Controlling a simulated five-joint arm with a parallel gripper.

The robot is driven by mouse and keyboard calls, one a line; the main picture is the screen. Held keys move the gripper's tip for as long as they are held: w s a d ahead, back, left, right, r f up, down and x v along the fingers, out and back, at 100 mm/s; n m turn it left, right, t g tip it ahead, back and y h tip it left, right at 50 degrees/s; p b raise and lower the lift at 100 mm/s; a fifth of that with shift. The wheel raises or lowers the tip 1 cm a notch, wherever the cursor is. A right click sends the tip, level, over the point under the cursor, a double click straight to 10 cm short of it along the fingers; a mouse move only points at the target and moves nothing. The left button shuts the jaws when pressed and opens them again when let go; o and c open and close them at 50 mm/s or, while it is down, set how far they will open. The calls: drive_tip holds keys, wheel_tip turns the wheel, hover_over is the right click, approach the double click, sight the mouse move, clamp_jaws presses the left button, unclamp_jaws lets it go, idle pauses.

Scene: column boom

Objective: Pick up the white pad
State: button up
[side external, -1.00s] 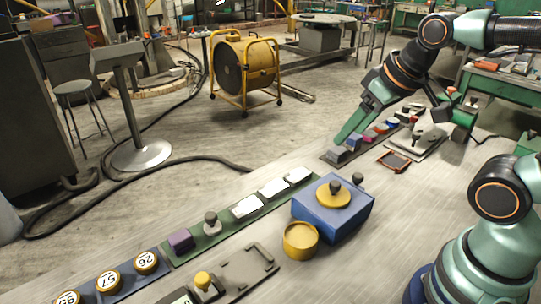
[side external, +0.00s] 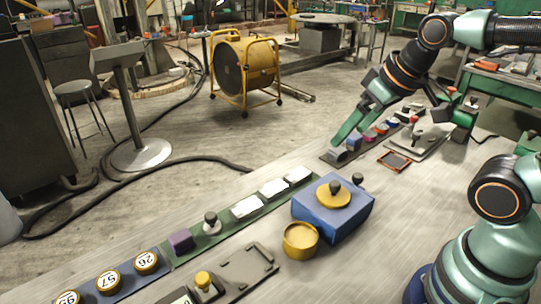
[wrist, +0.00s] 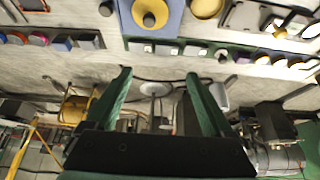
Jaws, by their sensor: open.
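Three white pads lie in a row on a green strip in the side external view: a near one (side external: 247,206), a middle one (side external: 273,188) and a far one (side external: 299,174). I cannot tell which one the task means. In the wrist view the pads show small above the fingers, one of them left of centre (wrist: 149,48). My gripper (side external: 398,139) is over the far end of the bench, beyond the pads and apart from them. Its fingers are spread wide and empty; the gap also shows in the wrist view (wrist: 158,74).
A blue box (side external: 333,208) with a yellow knobbed disc stands right of the pads, a yellow cup (side external: 300,240) before it. A knob (side external: 211,224) and purple block (side external: 181,240) share the strip. Coloured blocks (side external: 354,142) line a strip under my gripper.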

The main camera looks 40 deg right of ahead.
drive_tip(key=n+g, duration=0.6)
drive_tip(key=n, duration=1.5)
hover_over(211, 215)
wheel_tip(211, 215, down, 12)
drive_tip(key=f, duration=0.6)
drive_tip(key=shift+w+f, duration=0.25)
drive_tip(key=shift+w, duration=0.15)
drive_tip(key=f, duration=0.4)
drive_tip(key=shift+s+f, duration=0.1)
drive_tip(key=shift+s, duration=0.3)
drive_tip(key=shift+f, duration=0.5)
clamp_jaws()
